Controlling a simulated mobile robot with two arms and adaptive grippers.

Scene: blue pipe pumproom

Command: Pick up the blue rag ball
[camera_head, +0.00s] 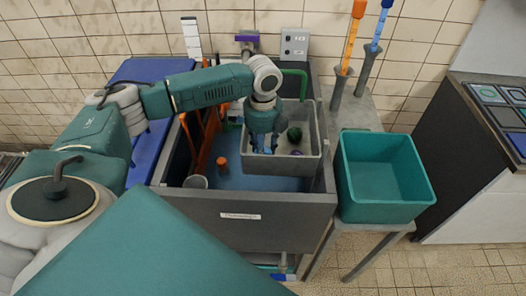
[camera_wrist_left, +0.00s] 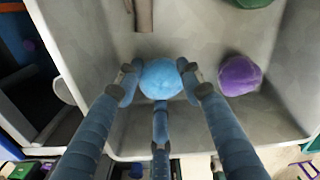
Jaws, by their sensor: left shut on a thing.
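The blue rag ball (camera_wrist_left: 160,77) sits low inside a grey bin (camera_head: 308,162), between the fingers of my left gripper. In the wrist view the fingers of my left gripper (camera_wrist_left: 158,88) close around the ball from both sides and from below. In the head view my left gripper (camera_head: 262,140) reaches down into the left part of the bin, and the ball cannot be made out behind the blue fingers. Whether the ball still touches the bin's floor I cannot tell. My right gripper is not in view.
A purple ball (camera_wrist_left: 239,76) lies close to the right of the fingers. A dark green ball (camera_head: 294,134) is also in the bin. The bin stands in a dark grey sink unit (camera_head: 243,212). An empty teal crate (camera_head: 420,185) stands to the right, below orange and blue handles in holders.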

